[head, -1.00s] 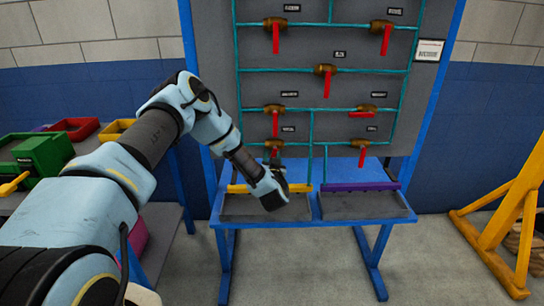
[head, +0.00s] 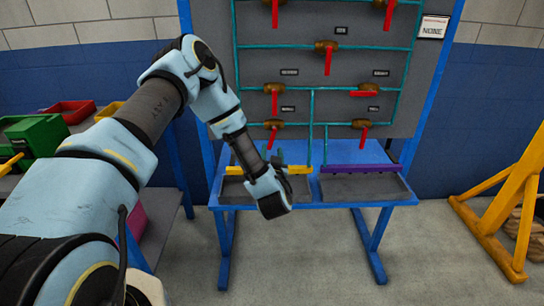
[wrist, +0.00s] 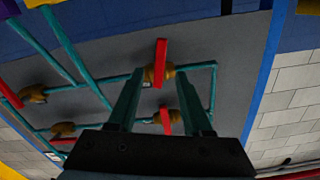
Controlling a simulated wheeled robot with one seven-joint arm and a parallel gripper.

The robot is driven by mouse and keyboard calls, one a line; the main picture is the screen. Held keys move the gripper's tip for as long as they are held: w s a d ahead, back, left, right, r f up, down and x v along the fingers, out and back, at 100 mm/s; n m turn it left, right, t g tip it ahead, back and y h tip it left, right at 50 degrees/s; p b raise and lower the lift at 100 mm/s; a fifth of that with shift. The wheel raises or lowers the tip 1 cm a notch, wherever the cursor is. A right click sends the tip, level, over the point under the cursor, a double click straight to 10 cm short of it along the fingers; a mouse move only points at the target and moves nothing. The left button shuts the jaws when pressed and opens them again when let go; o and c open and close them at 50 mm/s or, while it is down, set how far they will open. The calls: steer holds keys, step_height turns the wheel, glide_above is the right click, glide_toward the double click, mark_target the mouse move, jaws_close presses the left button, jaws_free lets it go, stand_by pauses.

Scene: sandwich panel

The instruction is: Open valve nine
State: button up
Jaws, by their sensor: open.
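The grey panel (head: 225,60) carries turquoise pipes and several valves with brown bodies and red handles. Their labels are too small to read, so I cannot tell which is valve nine. Most handles hang down; the right valve in the row below the middle one (head: 363,92) has its handle level. My gripper (head: 278,155) is open and empty before the panel's lower left. In the wrist view, which looks upside down, the lower left valve (wrist: 157,74) appears between the open fingers (wrist: 160,100). The valve above it (wrist: 170,120) shows nearer the palm. Contact is not visible.
Two shallow trays with a yellow bar (head: 240,170) and a purple bar (head: 360,169) sit under the panel on a blue frame (head: 224,250). A green box (head: 35,140) and red bin (head: 68,112) stand at left. A yellow frame (head: 510,205) stands at right. The floor between is clear.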

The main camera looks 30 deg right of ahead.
mark_target(272, 138)
steer(key=shift+s+a, duration=0.15)
steer(key=shift+s, duration=0.1)
steer(key=shift+c, duration=0.6)
steer(key=s+f+m+g+h, duration=0.1)
steer(key=m, duration=0.2)
steer(key=s+f+m+h, duration=0.1)
steer(key=s+m, duration=0.1)
steer(key=m, duration=0.2)
steer(key=s+f+m+g, duration=0.1)
steer(key=f+m, duration=0.1)
steer(key=m, duration=0.1)
steer(key=shift+s+d+m+g+h, duration=0.2)
steer(key=shift+d+m+g+h, duration=0.1)
steer(key=shift+m+h, duration=0.1)
steer(key=c, duration=0.6)
steer(key=m, duration=0.3)
steer(key=shift+s+a+g+h, duration=0.2)
steer(key=shift+g+h, duration=0.1)
steer(key=shift+g, duration=0.1)
jaws_close()
steer(key=w+d+r+m+p, duration=0.2)
steer(key=w+d+m+p, duration=0.1)
steer(key=w+m+p, duration=0.2)
steer(key=shift+w+m+g+h, duration=0.4)
steer(key=shift+w+m, duration=1)
steer(key=shift+w, duration=0.7)
